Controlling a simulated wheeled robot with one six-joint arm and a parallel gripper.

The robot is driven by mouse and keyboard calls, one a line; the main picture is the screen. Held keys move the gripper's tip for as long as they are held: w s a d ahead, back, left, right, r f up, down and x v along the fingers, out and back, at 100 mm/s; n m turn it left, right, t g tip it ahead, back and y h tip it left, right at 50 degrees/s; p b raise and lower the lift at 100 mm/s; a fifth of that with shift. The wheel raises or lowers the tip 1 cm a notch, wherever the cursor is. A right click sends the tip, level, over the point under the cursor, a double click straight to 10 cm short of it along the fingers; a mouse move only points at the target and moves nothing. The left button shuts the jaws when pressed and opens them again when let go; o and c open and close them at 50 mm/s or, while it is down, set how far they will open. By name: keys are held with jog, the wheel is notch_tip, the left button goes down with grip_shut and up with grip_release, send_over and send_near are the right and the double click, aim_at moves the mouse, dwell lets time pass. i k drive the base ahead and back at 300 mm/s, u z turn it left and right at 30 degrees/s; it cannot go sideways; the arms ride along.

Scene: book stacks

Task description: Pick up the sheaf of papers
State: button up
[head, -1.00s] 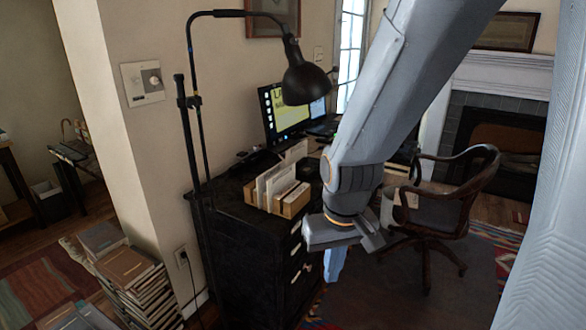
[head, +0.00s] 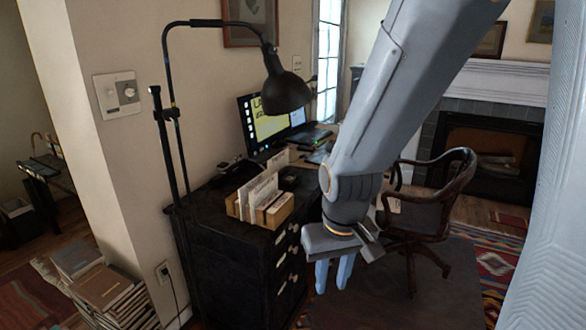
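Several upright papers (head: 257,194) stand in a light wooden holder (head: 279,213) on the black desk. I cannot tell which of them is the sheaf, or whether it is another paper elsewhere. My gripper (head: 332,284) hangs to the right of the desk's drawers in the picture, lower than the holder and apart from it. Its two pale blue fingers point down with a gap between them, and nothing shows between them. My arm hides part of the desk's right end.
A black floor lamp (head: 287,92) arches over the desk (head: 222,240). A lit monitor (head: 264,122) stands behind the holder. A wooden armchair (head: 431,205) is at right. Stacked books (head: 107,287) stand on the floor at left.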

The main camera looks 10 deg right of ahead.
aim_at(278, 162)
jog(key=z, duration=1.65)
jog(key=i, duration=2.6)
jog(key=u, duration=3.2)
jog(key=i, duration=0.9)
jog(key=u, duration=0.05)
